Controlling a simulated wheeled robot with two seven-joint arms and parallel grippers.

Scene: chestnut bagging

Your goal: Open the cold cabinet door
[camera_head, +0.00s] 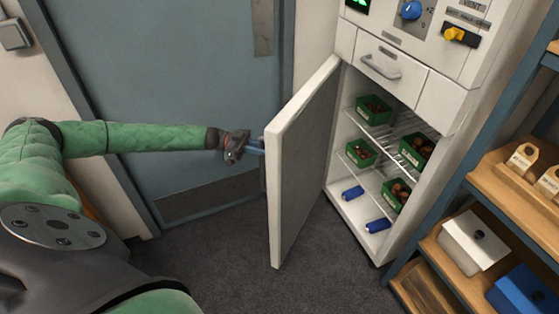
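The cold cabinet (440,107) stands right of centre. Its white door (298,165) is swung wide open to the left, hinged side toward the cabinet's left edge. Inside, several green boxes of chestnuts (374,109) sit on wire shelves, and blue cylinders (377,225) lie at the bottom. My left arm reaches in from the left, and my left gripper (258,146) is at the left side of the door, near its free edge. Its fingertips are partly hidden by the door, so I cannot tell whether they grip anything. My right gripper is not in view.
A drawer (380,67) and a control panel with a blue knob (411,10) and yellow switch (456,35) sit above the opening. A wooden shelf rack (484,188) holds boxes at right. A grey-blue door (170,80) stands behind my arm. The floor (330,270) in front is clear.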

